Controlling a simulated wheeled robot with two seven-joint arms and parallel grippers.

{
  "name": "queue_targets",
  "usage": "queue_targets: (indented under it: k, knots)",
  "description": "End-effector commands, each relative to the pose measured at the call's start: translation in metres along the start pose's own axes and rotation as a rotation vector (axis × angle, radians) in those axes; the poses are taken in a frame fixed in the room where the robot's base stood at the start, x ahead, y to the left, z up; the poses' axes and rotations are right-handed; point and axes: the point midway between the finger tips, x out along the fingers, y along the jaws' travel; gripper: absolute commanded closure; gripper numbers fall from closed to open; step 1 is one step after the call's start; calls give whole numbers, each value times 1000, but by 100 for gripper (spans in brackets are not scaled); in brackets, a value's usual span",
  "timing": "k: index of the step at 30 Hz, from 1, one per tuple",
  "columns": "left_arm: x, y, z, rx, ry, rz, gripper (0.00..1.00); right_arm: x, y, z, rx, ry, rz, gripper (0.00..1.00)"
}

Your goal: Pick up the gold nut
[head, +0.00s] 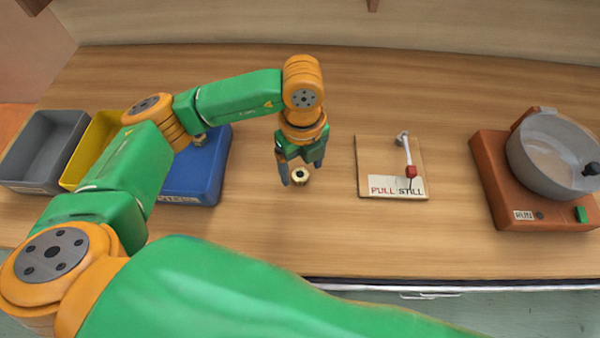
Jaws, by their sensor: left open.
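The gold nut (300,176) is a small ring with a dark hole, near the middle of the wooden table in the head view. My left gripper (301,172) points down at the nut from the far side. Its jaws are open, with one dark finger just left of the nut and the other behind it to the right. I cannot tell whether a finger touches the nut. The nut seems to rest on the table. My right gripper is not in view; a large green arm link crosses the bottom of the picture.
A grey bin (42,150), a yellow bin (85,150) and a blue box (207,175) stand at the left, partly behind my arm. A board with a red-tipped lever (411,171) is right of the nut. A brown machine (495,180) with a bowl (545,150) stands far right.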

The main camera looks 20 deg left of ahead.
Motion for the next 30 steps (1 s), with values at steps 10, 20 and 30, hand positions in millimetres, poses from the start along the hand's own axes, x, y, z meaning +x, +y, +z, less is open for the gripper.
queue_targets:
  k: [10,20,30]
  knots:
    - [28,-1,1,1,-1,-1,20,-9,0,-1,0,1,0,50]
    - [28,-1,1,0,-1,-1,96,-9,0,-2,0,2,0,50]
    - [27,-1,1,0,-1,-1,100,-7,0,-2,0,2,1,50]
